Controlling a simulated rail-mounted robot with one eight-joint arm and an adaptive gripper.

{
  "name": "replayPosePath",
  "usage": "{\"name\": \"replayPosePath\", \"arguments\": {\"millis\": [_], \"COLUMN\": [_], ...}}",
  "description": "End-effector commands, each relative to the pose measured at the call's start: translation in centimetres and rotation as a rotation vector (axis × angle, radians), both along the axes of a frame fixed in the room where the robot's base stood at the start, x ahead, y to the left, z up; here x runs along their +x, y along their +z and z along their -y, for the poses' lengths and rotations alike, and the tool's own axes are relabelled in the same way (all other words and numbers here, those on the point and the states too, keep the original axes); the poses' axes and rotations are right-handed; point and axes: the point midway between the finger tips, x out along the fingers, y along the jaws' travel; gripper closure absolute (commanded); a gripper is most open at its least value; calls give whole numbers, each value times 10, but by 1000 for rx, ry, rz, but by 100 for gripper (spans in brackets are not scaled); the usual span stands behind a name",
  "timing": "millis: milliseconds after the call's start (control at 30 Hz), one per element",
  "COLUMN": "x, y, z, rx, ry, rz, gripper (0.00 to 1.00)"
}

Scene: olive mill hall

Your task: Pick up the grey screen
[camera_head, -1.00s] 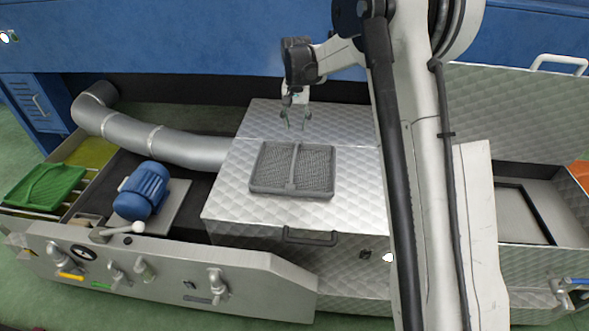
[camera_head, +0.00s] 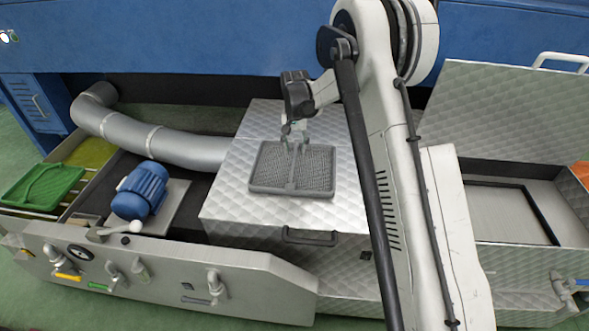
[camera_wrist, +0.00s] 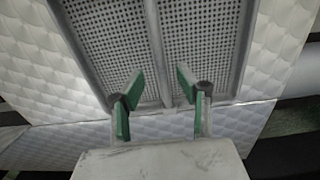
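The grey screen (camera_head: 270,172) is a rectangular mesh tray with a raised rim and a bar across its middle. It lies flat on the quilted metal lid in the head view. In the wrist view the grey screen (camera_wrist: 205,45) fills the upper middle, with its perforated panels on both sides of the central bar. My gripper (camera_head: 294,150) is over the far part of the screen. In the wrist view my gripper (camera_wrist: 157,85) has its green-padded fingers spread apart, one on each side of the bar's line, with nothing between the pads. I cannot tell whether the fingertips touch the screen.
The metal lid (camera_head: 228,192) has bare surface around the screen. A blue motor (camera_head: 141,190) and a grey duct (camera_head: 165,143) are at left, with a green screen (camera_head: 45,187) farther left. A handle (camera_head: 310,238) is on the lid's front edge. A blue wall is behind.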

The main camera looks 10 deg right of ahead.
Motion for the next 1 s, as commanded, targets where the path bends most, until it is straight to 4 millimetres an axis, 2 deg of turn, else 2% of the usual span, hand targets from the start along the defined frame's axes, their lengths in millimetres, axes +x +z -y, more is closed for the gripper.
{"name": "replayPosePath", "arguments": {"millis": [300, 567, 833, 1000], "x": [0, 0, 0, 0], "y": [-43, -47, -46, -46], "z": [-2, -2, -2, -2], "rx": [0, 0, 0, 0], "ry": [0, 0, 0, 0], "rz": [0, 0, 0, 0], "gripper": [66, 66, 99, 100]}}
